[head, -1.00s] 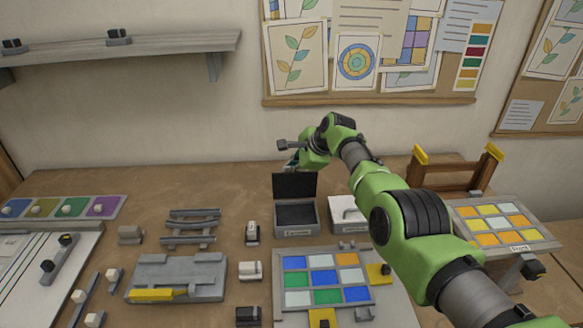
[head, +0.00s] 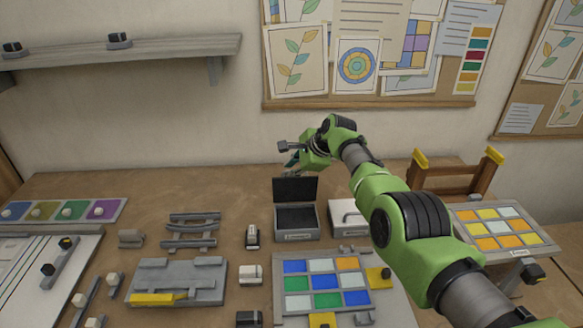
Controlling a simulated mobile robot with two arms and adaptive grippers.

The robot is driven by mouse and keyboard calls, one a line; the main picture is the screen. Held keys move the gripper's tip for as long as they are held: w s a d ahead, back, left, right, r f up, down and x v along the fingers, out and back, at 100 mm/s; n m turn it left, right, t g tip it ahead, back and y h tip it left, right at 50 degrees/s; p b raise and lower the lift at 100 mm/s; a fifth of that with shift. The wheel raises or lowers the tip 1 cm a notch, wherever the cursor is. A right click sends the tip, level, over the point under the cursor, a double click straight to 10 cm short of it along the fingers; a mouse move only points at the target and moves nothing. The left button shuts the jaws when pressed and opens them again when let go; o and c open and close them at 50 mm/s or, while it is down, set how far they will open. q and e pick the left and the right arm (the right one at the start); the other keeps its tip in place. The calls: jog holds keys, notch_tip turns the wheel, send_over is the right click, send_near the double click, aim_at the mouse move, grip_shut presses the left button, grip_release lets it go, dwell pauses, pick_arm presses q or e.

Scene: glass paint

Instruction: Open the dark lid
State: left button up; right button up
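The dark lid (head: 295,189) stands upright at the back edge of its grey box (head: 297,237), whose dark inside shows. The box is open and sits on the table at the middle. My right gripper (head: 290,163) is just behind and above the lid, at the end of the green arm that comes in from the right. Its fingers are small and partly hidden behind the wrist and lid, so their opening cannot be made out. I cannot tell whether they touch the lid. My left gripper is not in view.
A white-lidded box (head: 343,217) stands right of the dark box, partly behind my arm. A coloured glass panel (head: 326,283) lies in front. Grey racks (head: 193,230) and a grey fixture (head: 178,280) are at left. Bare table lies behind the racks.

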jog(key=r+p, duration=0.1)
jog(key=w+d+r+p, duration=0.1)
jog(key=r, duration=0.1)
jog(key=w+r+p, duration=0.1)
jog(key=p, duration=0.1)
jog(key=shift+w+d+r, duration=0.15)
jog(key=shift+w+d, duration=0.05)
jog(key=shift+d, duration=0.05)
jog(key=shift+o, duration=0.2)
jog(key=shift+s+d+r+p, duration=0.1)
jog(key=shift+d+r+p, duration=0.5)
jog(key=shift+r+p, duration=0.3)
jog(key=shift+p+v, duration=0.4)
jog(key=shift+v, duration=0.55)
jog(key=shift+c, duration=0.2)
notch_tip(320, 180, up, 6)
jog(key=d+p, duration=0.2)
jog(key=p, duration=0.1)
jog(key=shift+d, duration=0.3)
jog(key=shift+r, duration=0.1)
